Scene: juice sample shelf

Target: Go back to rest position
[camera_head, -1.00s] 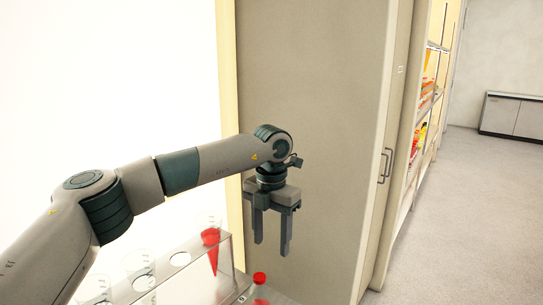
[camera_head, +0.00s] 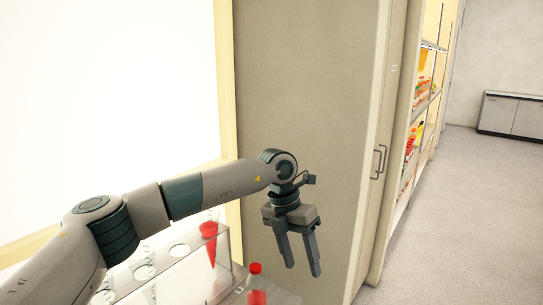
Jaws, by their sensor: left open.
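My left gripper (camera_head: 302,268) hangs open and empty, fingers pointing down, in front of the beige cabinet side. My left arm comes in from the left, over a rack (camera_head: 222,262) with round holes at the lower left. A tube with red content (camera_head: 209,243) stands in the rack, behind and below my forearm. A small bottle with a red cap (camera_head: 255,283) stands to the right of the rack, left of my gripper and apart from it. My right gripper is not in view.
The tall beige cabinet (camera_head: 300,100) with a handled door stands close behind my gripper. Shelves with orange and red goods (camera_head: 418,125) run along its right. The grey floor (camera_head: 465,220) at the right is clear. A low cabinet (camera_head: 511,115) stands at the far wall.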

